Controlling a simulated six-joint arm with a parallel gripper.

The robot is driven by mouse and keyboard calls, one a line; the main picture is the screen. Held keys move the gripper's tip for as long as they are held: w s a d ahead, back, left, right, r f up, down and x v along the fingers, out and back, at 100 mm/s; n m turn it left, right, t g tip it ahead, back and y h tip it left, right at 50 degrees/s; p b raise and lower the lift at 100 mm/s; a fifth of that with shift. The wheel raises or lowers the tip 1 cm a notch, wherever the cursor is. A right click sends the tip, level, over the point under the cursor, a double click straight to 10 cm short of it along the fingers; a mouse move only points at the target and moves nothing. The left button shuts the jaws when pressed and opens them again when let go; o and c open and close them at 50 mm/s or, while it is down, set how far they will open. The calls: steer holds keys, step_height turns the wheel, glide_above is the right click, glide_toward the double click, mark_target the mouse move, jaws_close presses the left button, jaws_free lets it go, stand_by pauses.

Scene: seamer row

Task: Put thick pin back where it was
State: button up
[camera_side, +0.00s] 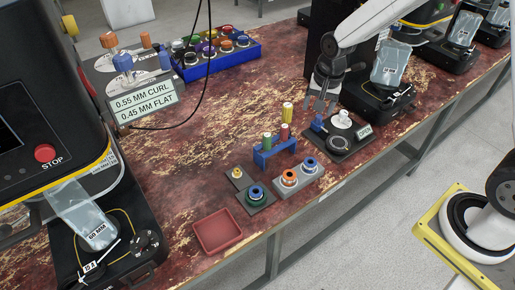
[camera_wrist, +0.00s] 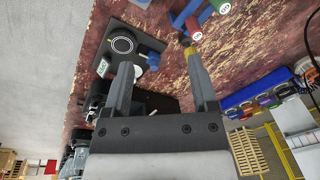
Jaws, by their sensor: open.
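A blue rack (camera_side: 275,151) stands near the middle of the bench with a green pin (camera_side: 267,139) and a red pin (camera_side: 284,131) upright at it. A yellow pin (camera_side: 287,112) shows just behind the red one; I cannot tell what it rests in. In the wrist view the rack (camera_wrist: 184,13), green pin (camera_wrist: 222,6), red pin (camera_wrist: 194,29) and yellow pin (camera_wrist: 189,50) are at the top, the yellow one close to my right finger. Which pin is the thick one I cannot tell. My gripper (camera_side: 320,105) is open and empty, right of the pins.
A black fixture (camera_side: 340,143) with an OPEN label and blue handle lies below and right of my gripper. Grey (camera_side: 311,184) and dark green (camera_side: 265,205) blocks with coloured rings and a red tray (camera_side: 217,233) are in front. A blue crate (camera_side: 222,64) stands behind. The bench middle-left is clear.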

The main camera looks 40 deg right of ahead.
steer(key=s+r+n+t, duration=0.1)
steer(key=s+n, duration=0.8)
steer(key=s, duration=0.4)
steer(key=shift+s+a+r+n, duration=0.15)
steer(key=shift+s+a+n, duration=0.15)
steer(key=shift+s, duration=0.1)
